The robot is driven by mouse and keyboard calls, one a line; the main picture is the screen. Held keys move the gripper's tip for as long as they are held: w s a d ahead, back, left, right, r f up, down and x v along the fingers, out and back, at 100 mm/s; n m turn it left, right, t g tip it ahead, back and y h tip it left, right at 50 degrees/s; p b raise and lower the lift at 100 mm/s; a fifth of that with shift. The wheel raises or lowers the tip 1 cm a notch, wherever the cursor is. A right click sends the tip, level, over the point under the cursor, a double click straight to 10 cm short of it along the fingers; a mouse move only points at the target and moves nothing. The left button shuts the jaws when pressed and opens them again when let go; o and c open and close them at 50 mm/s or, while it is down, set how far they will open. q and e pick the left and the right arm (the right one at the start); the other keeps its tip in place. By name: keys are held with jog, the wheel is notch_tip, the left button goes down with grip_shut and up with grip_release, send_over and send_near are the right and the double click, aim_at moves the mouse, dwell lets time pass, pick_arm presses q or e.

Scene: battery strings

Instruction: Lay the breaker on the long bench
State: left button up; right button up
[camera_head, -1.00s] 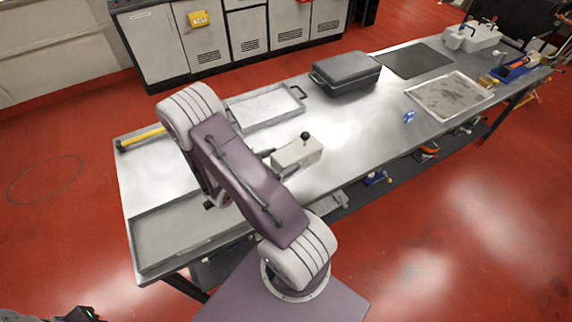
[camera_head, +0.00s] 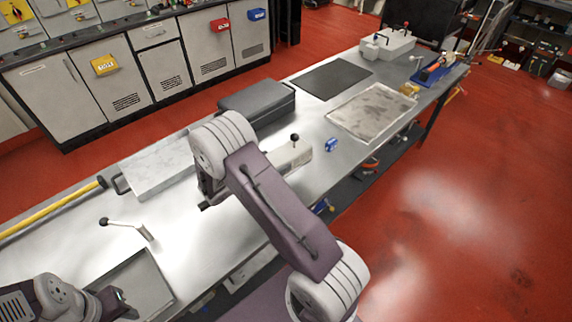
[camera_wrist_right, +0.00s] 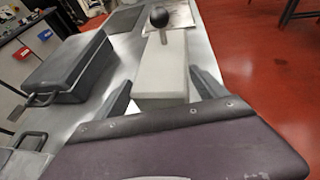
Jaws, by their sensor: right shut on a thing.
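The breaker is a light grey box (camera_head: 292,158) with a short lever ending in a black ball. My right gripper (camera_head: 272,164) is shut on it; my arm hides part of the jaws. In the right wrist view the breaker (camera_wrist_right: 160,68) sits between the two dark fingers (camera_wrist_right: 164,88). The long bench (camera_head: 190,235) is a grey metal top beneath it. I cannot tell whether the breaker touches the bench. My left gripper (camera_head: 122,302) shows partly at the lower left; its jaws are not clear.
A dark case (camera_head: 258,103), a pale slab in a tray (camera_head: 158,172), a black mat (camera_head: 330,78), a stained tray (camera_head: 372,110) and a small blue item (camera_head: 331,145) lie on the bench. A crank lever (camera_head: 128,226) stands at left. Bare metal lies between them.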

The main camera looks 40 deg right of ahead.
jog(key=shift+w+a+f, duration=0.15)
jog(key=shift+w, duration=0.05)
jog(key=shift+w+a+f+b, duration=0.1)
jog(key=shift+a+f+b, duration=0.05)
jog(key=shift+b, duration=0.2)
jog(key=shift+w+a+f+t, duration=0.1)
jog(key=shift+a+f+t, duration=0.05)
jog(key=shift+a+t, duration=0.15)
jog(key=shift+a, duration=0.25)
jog(key=shift+d+f+b, duration=0.1)
jog(key=shift+f+b, duration=2.5)
jog(key=shift+f, duration=0.55)
jog(key=shift+f+b, duration=0.45)
jog(key=shift+f, duration=0.05)
jog(key=o, duration=2)
jog(key=shift+c, duration=0.2)
jog(key=shift+o, duration=0.2)
